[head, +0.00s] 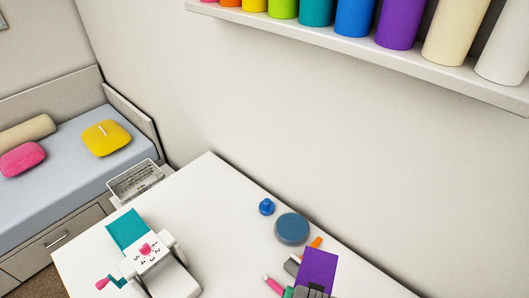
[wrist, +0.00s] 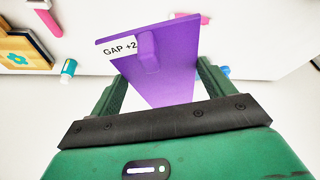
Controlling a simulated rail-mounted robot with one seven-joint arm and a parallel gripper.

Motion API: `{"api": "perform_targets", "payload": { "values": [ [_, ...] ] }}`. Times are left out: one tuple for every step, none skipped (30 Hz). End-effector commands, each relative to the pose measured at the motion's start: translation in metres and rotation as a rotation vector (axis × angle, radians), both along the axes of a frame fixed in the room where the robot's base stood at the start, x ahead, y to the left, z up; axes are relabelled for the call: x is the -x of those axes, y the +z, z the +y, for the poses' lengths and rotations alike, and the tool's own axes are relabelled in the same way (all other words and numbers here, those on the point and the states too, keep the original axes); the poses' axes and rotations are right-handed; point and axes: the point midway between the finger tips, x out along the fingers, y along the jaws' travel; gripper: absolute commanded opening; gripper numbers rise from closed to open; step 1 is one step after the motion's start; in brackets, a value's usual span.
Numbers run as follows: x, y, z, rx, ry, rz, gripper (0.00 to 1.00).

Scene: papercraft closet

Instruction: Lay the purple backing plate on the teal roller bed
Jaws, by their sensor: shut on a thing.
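The purple backing plate (head: 319,268) is at the lower right in the head view, held up by my gripper (head: 309,290). In the wrist view the plate (wrist: 175,75) stands between my two green fingers (wrist: 160,85), tilted, with a white label reading "GAP +2" and a small purple tab. My gripper is shut on it. The teal roller bed (head: 126,228) is the flat teal panel on the white machine at the lower left in the head view, apart from the plate. Nothing lies on its visible surface.
The machine has a numbered dial (head: 147,253) and a pink-handled crank (head: 108,282). A blue round disc (head: 292,228), a blue knob (head: 266,206) and several markers lie near the plate. The white tabletop (head: 215,215) between machine and disc is clear. A wire basket (head: 135,181) stands behind.

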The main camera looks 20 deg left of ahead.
Motion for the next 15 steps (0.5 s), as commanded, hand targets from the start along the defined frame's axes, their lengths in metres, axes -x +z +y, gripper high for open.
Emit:
{"api": "perform_targets", "payload": {
  "values": [
    [0.002,0.039,0.0,0.0,0.0,0.002,0.56],
    [0.003,0.047,0.0,0.0,0.0,0.003,0.56],
    [0.004,0.057,0.0,0.0,0.0,0.002,0.56],
    [0.005,0.065,0.0,0.0,0.0,0.004,0.56],
    [0.006,0.073,0.0,0.0,0.0,0.003,0.56],
    [0.007,0.084,0.0,0.0,0.0,0.002,0.56],
    [0.008,0.092,0.0,0.0,0.0,0.003,0.56],
    [0.009,0.099,0.0,0.0,0.0,0.002,0.56],
    [0.01,0.108,0.0,0.0,0.0,0.003,0.56],
    [0.011,0.114,0.0,0.0,0.0,0.002,0.56],
    [0.012,0.12,0.0,0.0,0.0,0.002,0.56],
    [0.014,0.126,0.0,0.0,0.0,0.003,0.56],
    [0.015,0.131,0.0,0.0,0.0,0.003,0.56],
    [0.015,0.135,0.0,0.0,0.0,0.001,0.56],
    [0.016,0.139,0.0,0.0,0.0,0.001,0.56]
  ]
}}
